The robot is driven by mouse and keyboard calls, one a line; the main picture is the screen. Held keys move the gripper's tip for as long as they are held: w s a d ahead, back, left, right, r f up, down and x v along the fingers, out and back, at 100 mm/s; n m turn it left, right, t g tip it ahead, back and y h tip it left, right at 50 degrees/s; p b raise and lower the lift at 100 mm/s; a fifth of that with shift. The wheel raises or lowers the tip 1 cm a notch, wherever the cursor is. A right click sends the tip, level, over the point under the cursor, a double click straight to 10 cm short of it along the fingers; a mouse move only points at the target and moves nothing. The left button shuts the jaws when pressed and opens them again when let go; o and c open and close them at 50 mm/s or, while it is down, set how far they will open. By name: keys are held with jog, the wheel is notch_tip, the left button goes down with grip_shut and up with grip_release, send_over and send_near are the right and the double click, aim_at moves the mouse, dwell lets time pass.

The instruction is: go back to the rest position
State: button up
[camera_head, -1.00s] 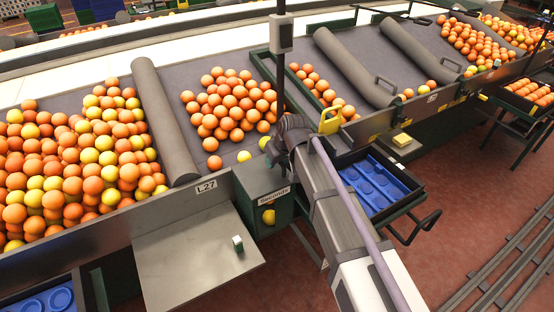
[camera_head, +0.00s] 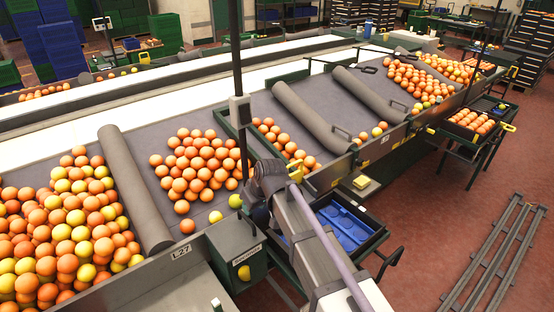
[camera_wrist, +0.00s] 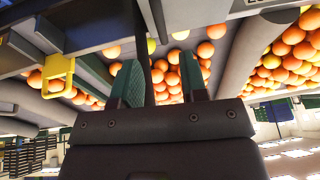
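My gripper (camera_head: 258,208) hangs at the near edge of the sorting belt, just right of the green "Seconds" box (camera_head: 226,244). In the wrist view my gripper (camera_wrist: 160,80) has its two green-padded fingers apart with nothing held between them. A dark post and oranges on the belt show behind the gap. My arm runs from the gripper down to the lower right in the head view. A heap of oranges (camera_head: 198,165) lies on the belt beyond the gripper, with a yellow-green fruit (camera_head: 235,201) close to it.
A thin dark upright post (camera_head: 237,60) stands close to the gripper. A crate with a blue liner (camera_head: 345,228) sits to the right of the arm. Grey rollers (camera_head: 135,190) cross the belt. A yellow handle (camera_wrist: 58,77) is near at left in the wrist view.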

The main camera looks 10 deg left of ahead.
jog(key=s+d+m+h, duration=0.1)
jog(key=s+d+m, duration=0.2)
jog(key=d, duration=0.9)
jog(key=s+d+f+m+g+h, duration=0.1)
jog(key=s+d+m, duration=0.2)
jog(key=d, duration=0.9)
jog(key=s+d+m+g+h, duration=0.1)
jog(key=s+d, duration=0.5)
jog(key=d, duration=0.6)
jog(key=m+h, duration=0.1)
jog(key=m, duration=0.1)
jog(key=shift+s+d+f+m, duration=0.15)
jog(key=shift+s+d+m, duration=0.2)
jog(key=shift+s+m, duration=0.05)
